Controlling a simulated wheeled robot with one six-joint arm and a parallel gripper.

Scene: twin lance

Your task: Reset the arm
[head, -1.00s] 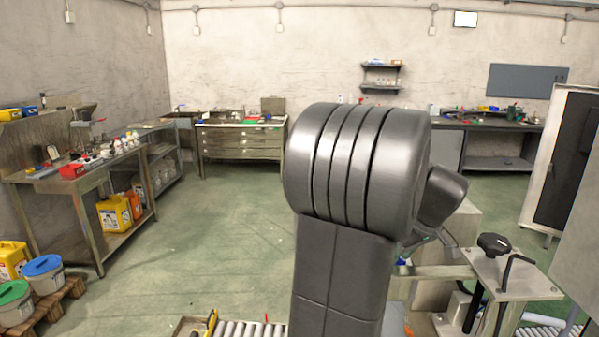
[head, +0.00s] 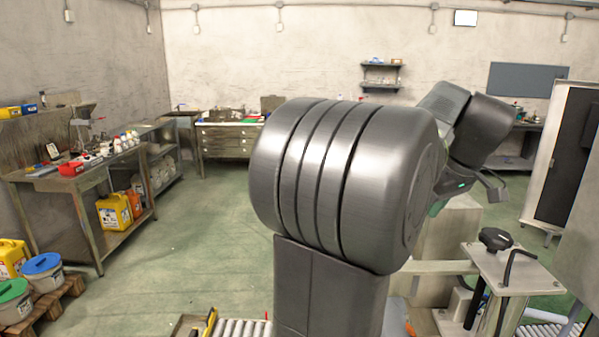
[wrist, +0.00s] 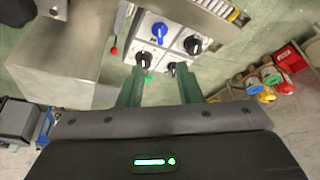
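My gripper (wrist: 160,72) shows in the wrist view as two green fingers standing apart, with nothing held between them. Beyond the fingertips, farther off, is a light panel with a blue knob (wrist: 159,33) and several black knobs (wrist: 192,45). In the head view my dark grey arm fills the middle, its upper part bent over to the right. The gripper's fingers are mostly hidden behind the arm there.
A workbench (head: 90,178) with bottles stands at the left, above yellow canisters (head: 112,216). Buckets (head: 44,274) sit on a pallet at lower left. A metal fixture with a black knob (head: 495,239) stands at right, near the arm. The green floor left of the arm is clear.

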